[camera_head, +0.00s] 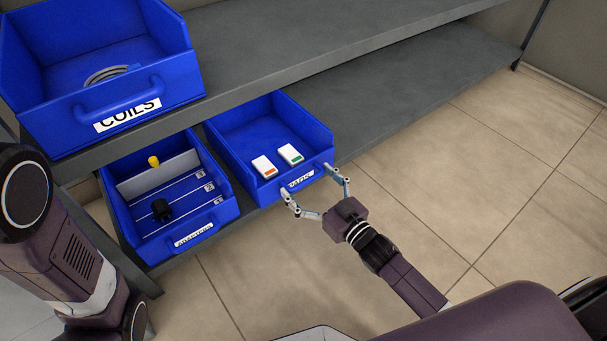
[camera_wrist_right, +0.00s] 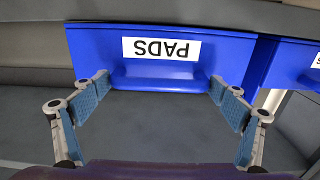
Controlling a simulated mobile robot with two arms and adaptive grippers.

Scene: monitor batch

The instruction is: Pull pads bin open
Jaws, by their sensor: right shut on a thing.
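The pads bin (camera_head: 240,138) is an open blue bin on the lower shelf. Its front carries a white PADS label, upside down in the right wrist view (camera_wrist_right: 161,49). Two small white pads lie inside, one with an orange mark (camera_head: 264,167) and one with a green mark (camera_head: 290,155). My right gripper (camera_head: 307,181) is at the bin's front, its fingers spread wide and closed on the two ends of the blue front handle (camera_wrist_right: 158,84). My left arm shows at the left edge of the head view, but its gripper is out of frame.
A blue COILS bin (camera_head: 178,90) with a grey coil stands on the upper shelf (camera_head: 290,45). Left of the pads bin is another blue bin (camera_head: 222,212) holding a divider, a yellow knob and a black part. The tiled floor (camera_head: 480,190) in front and to the right is clear.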

